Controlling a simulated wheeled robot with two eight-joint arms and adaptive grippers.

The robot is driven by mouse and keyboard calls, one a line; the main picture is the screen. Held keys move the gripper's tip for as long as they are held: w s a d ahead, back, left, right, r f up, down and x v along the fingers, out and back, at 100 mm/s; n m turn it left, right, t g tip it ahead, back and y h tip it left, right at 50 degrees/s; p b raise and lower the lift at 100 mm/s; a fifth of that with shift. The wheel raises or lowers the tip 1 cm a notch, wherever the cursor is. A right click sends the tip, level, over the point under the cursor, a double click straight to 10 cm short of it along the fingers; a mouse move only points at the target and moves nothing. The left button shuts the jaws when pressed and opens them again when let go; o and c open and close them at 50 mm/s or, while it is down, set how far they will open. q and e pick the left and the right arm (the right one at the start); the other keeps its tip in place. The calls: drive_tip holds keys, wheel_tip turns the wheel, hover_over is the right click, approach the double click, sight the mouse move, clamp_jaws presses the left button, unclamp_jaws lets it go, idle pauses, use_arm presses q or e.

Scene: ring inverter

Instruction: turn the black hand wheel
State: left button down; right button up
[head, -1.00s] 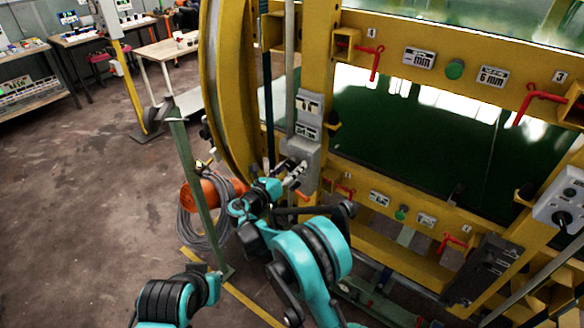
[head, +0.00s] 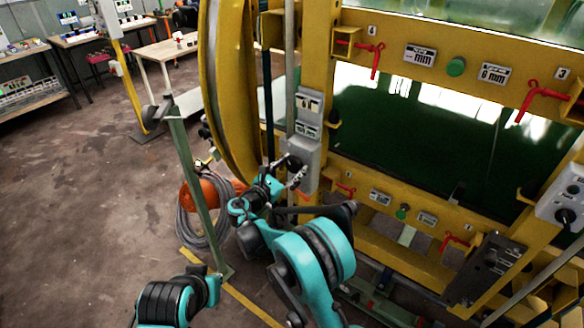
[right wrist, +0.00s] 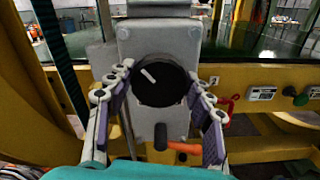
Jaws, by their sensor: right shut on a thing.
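The black hand wheel (right wrist: 160,88) is a round dark knob with a short white mark, slanted toward the upper left in the right wrist view. It sits on a grey box (right wrist: 160,42) on the yellow frame; the grey box also shows in the head view (head: 306,132). My right gripper (right wrist: 158,86) has one finger on each side of the wheel and is shut on it. In the head view my right gripper (head: 296,172) is at the lower part of the grey box and partly covers the wheel.
A small black knob and an orange-red handle (right wrist: 184,147) lie just below the wheel. A green post (head: 190,170) and an orange reel with grey cable (head: 200,200) stand left of my arm. Red handles (head: 375,60) line the yellow frame. Floor at the left is open.

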drive_tip(key=m, duration=0.4)
drive_tip(key=shift+m+b, duration=0.3)
drive_tip(key=m, duration=0.5)
drive_tip(key=shift+f, duration=0.1)
drive_tip(key=m, duration=0.5)
drive_tip(key=shift+d+b, duration=0.1)
drive_tip(key=shift+b, duration=0.3)
drive_tip(key=m, duration=0.4)
drive_tip(key=shift+m, duration=0.3)
drive_tip(key=m, duration=1)
drive_tip(key=shift+f+b, duration=0.1)
drive_tip(key=shift+b, duration=0.2)
drive_tip(key=m, duration=0.9)
drive_tip(key=shift+m, duration=0.5)
